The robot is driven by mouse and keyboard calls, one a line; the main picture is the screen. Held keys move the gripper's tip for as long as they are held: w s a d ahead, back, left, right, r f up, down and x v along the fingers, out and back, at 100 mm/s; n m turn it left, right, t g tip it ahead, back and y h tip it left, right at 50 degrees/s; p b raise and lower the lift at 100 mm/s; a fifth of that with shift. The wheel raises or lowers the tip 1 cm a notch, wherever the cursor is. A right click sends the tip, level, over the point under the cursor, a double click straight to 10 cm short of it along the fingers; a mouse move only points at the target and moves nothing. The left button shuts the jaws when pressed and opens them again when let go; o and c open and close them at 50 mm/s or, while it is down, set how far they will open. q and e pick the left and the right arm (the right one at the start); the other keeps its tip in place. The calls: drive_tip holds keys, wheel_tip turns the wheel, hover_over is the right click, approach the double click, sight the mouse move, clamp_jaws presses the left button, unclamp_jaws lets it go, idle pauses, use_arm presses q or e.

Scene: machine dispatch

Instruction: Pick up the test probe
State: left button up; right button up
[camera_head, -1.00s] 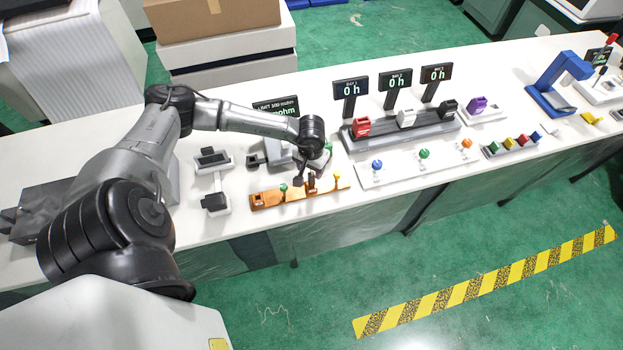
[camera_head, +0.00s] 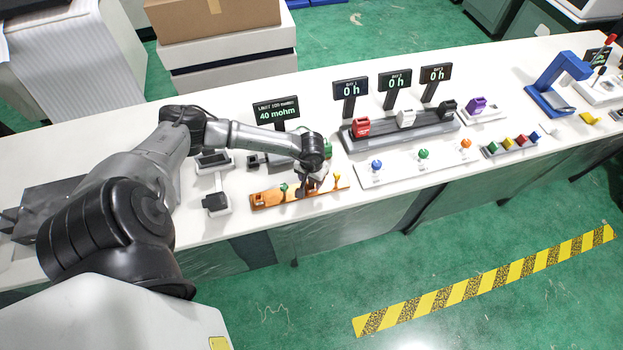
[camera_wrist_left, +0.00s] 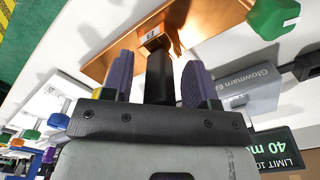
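The test probe, seemingly the black upright bar (camera_wrist_left: 159,78) in the left wrist view, stands at the orange-brown holder (camera_wrist_left: 120,62). My left gripper (camera_wrist_left: 157,70) has its two purple-padded fingers on either side of this bar, with a narrow gap showing on each side. In the head view my left gripper (camera_head: 309,180) is low over the right part of the holder (camera_head: 265,200) and hides most of the probe. My right gripper is not in view.
A grey device (camera_wrist_left: 250,92) and a green knob (camera_wrist_left: 273,17) are close to the gripper. A display (camera_head: 277,113) reads 40 mohm. A white panel with coloured knobs (camera_head: 400,172) and a dark rack (camera_head: 385,130) with coloured blocks stand to the right.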

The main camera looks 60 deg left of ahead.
use_arm(q)
clamp_jaws()
drive_tip(key=shift+r, duration=0.15)
